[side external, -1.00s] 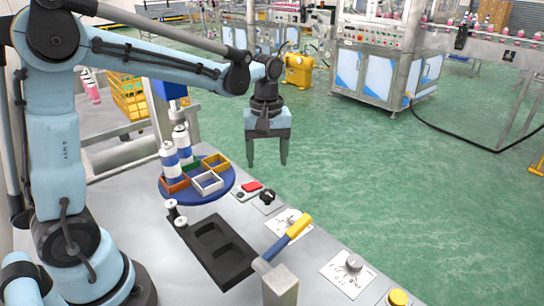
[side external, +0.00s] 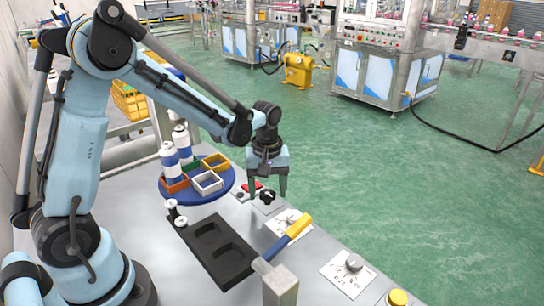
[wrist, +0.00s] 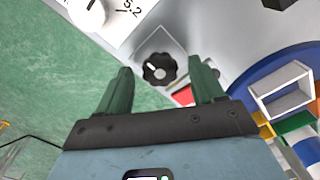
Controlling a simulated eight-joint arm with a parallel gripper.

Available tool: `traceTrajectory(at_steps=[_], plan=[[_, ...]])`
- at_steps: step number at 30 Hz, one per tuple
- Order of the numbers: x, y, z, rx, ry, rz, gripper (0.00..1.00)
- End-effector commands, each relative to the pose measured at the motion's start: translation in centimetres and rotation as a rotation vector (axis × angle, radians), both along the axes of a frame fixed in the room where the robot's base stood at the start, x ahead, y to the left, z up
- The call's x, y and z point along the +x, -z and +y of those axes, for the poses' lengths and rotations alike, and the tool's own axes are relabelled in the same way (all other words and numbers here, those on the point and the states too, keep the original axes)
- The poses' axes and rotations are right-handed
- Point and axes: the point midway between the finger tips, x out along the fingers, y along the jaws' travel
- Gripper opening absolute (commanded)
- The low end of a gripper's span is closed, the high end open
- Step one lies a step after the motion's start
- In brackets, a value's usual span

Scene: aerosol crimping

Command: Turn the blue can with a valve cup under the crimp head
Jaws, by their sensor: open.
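The blue turntable (side external: 205,197) carries coloured square holders and two white cans with blue bands, a front can (side external: 170,162) and a rear can (side external: 182,143). Its edge also shows in the wrist view (wrist: 238,72). I cannot make out valve cups or which holder is under the crimp head, which is largely hidden behind my arm. A black knob (side external: 267,197) sits on the bench edge beside the turntable. My gripper (side external: 268,194) is open and empty, pointing down over this knob. In the wrist view the knob (wrist: 158,68) shows between and beyond the fingertips.
A red switch (side external: 252,186) lies beside the knob, close to one finger. A dial (side external: 290,218) on a white plate, a yellow-handled lever (side external: 298,228) and a black tray (side external: 215,245) are further along the bench.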

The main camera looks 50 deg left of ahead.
Motion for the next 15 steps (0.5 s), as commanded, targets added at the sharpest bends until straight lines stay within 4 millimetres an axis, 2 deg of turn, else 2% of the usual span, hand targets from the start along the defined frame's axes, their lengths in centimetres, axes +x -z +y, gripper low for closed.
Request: traceTrajectory(at_steps=[2, 12, 15], plan=[[0.0, -0.01, 0.0, 0.0, 0.0, 0.0, 0.65], [-0.01, -0.04, 0.01, 0.0, 0.0, 0.0, 0.12], [-0.01, -0.04, 0.0, 0.0, 0.002, 0.0, 0.12]])
